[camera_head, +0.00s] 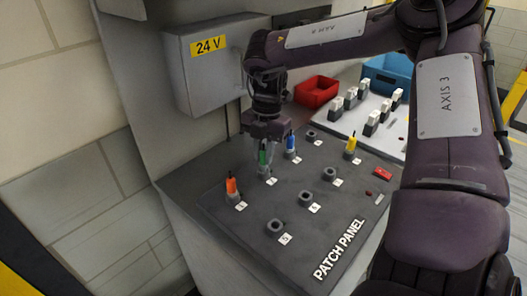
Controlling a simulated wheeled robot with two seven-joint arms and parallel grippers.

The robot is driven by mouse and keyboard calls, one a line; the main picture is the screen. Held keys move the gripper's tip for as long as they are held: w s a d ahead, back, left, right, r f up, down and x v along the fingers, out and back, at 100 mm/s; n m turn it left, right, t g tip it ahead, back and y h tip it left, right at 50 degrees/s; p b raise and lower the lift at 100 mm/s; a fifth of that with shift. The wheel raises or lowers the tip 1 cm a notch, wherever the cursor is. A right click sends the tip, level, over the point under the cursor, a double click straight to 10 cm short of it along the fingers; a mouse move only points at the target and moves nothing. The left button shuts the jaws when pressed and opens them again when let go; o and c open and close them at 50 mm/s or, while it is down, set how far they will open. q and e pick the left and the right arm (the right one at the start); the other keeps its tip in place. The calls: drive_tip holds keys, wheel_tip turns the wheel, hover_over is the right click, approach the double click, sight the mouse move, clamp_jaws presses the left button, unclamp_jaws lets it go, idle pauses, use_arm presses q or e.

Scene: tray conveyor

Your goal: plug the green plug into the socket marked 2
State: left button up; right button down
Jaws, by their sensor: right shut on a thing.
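My right gripper (264,146) is at the back left of the dark patch panel, pointing down and shut on the green plug (263,158). The green plug is upright at a socket (264,171) between the orange plug (231,186) and the blue plug (291,142). I cannot tell whether it is seated in that socket or just above it. Empty sockets show at the back (312,134), at the right (330,173), in the middle (305,196) and at the front (275,226). Their white number labels are too small to read surely. My left gripper is out of view.
A yellow plug (351,143) stands in a socket at the right of the panel (250,226). Behind are a red bin (317,91), a blue bin (385,77) and a white board with several white switches (371,121). A grey 24 V box (207,70) hangs left of my gripper.

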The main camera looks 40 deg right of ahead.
drive_tip(key=shift+f+b, duration=0.55)
drive_tip(key=shift+f, duration=0.2)
drive_tip(key=c, duration=1.2)
unclamp_jaws()
drive_tip(key=shift+c, duration=0.2)
drive_tip(key=shift+r, duration=0.1)
drive_tip(key=r, duration=0.5)
drive_tip(key=d+r, duration=0.1)
drive_tip(key=r, duration=0.1)
drive_tip(key=shift+w+r, duration=0.2)
drive_tip(key=shift+r, duration=0.1)
drive_tip(key=shift+s+f, duration=0.1)
